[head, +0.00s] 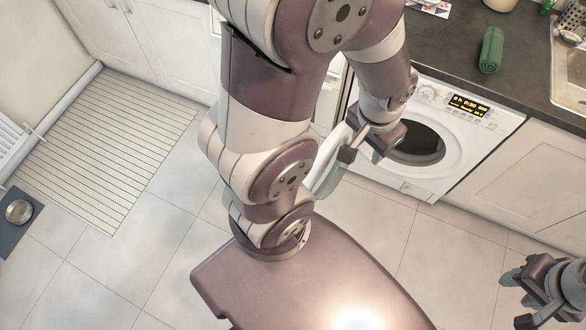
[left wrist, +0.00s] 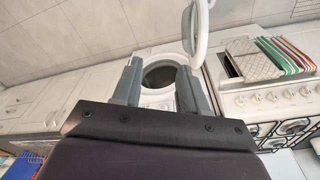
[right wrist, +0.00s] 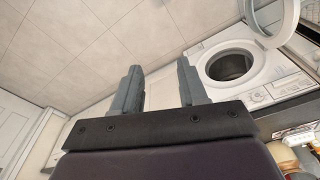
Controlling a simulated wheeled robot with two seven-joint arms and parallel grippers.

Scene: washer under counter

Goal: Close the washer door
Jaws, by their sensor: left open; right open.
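The white washer (head: 465,140) stands under the counter with its dark round drum opening uncovered. Its round door (head: 328,172) is open, swung out to the left of the opening and partly hidden by my left arm. My left gripper (head: 354,142) is open and empty, close to the door and in front of the washer. In the left wrist view the door (left wrist: 201,30) is beside the right finger; contact cannot be told. My right gripper (head: 515,300) is open and empty at lower right, away from the washer. The right wrist view shows the door (right wrist: 290,18) at the top right.
The dark counter (head: 440,50) runs above the washer, with a green rolled towel (head: 491,50) and a sink (head: 570,80) on it. A ribbed mat (head: 105,150) and a metal bowl (head: 19,211) lie on the left. The tiled floor (head: 450,240) before the washer is clear.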

